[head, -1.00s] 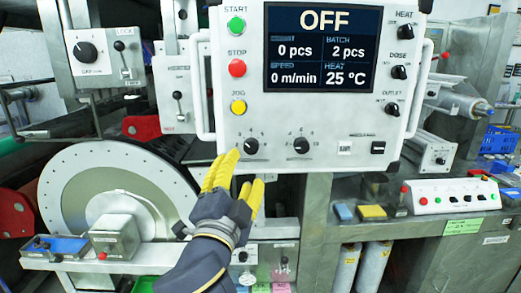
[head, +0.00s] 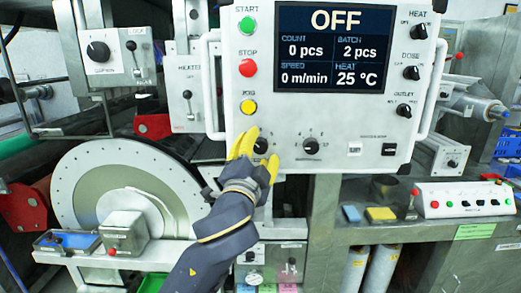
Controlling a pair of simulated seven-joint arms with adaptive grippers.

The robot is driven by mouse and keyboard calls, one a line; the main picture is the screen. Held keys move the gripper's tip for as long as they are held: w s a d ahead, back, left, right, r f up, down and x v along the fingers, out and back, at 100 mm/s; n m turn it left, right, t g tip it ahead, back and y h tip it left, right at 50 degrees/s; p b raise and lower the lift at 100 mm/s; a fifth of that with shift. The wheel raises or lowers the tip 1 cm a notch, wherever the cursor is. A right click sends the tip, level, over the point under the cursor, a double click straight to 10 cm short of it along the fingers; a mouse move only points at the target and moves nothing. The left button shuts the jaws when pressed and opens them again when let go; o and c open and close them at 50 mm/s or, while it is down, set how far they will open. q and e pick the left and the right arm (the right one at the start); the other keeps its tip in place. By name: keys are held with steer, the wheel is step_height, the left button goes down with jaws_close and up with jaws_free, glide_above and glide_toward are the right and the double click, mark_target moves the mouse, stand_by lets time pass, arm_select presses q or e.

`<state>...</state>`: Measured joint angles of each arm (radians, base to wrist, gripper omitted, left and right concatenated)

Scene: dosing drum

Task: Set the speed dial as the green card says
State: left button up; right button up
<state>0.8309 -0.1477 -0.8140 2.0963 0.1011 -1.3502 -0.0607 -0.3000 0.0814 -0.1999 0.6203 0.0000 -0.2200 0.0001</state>
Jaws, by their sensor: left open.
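My left gripper (head: 262,146), with yellow fingers and a dark sleeve, is open at the lower left of the white control panel (head: 350,115). Its fingers are on either side of the left black dial (head: 260,145); I cannot tell whether they touch it. The gripper partly covers that dial's scale. A second black dial (head: 311,146) with a numbered scale is clear to its right. I cannot read which is the speed dial. The green card (head: 475,231) hangs at the lower right; its writing is too small to read. The screen (head: 332,47) reads OFF and speed 0 m/min.
Green, red and yellow buttons, including the yellow one (head: 248,107), line the panel's left side. Heat, dose and outlet knobs (head: 411,73) line its right. A large pale drum (head: 125,190) is at left. A small button box (head: 465,199) stands at right.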

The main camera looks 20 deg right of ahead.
arm_select(q)
jaws_close()
stand_by(0.3)
steer(key=shift+m, duration=0.4)
steer(key=m+g, duration=0.1)
steer(key=m, duration=0.3)
steer(key=shift+m, duration=0.3)
steer(key=m, duration=0.2)
steer(key=m+g, duration=0.1)
steer(key=m, duration=0.1)
steer(key=shift+a+r+g, duration=0.1)
steer(key=shift+r+g, duration=0.05)
steer(key=shift+g, duration=0.15)
steer(key=m+g+y, duration=0.1)
steer(key=m, duration=0.3)
steer(key=shift+r+m+y, duration=0.1)
steer(key=shift+m+y, duration=0.6)
steer(key=shift+m, duration=1.1)
steer(key=shift+g, duration=0.3)
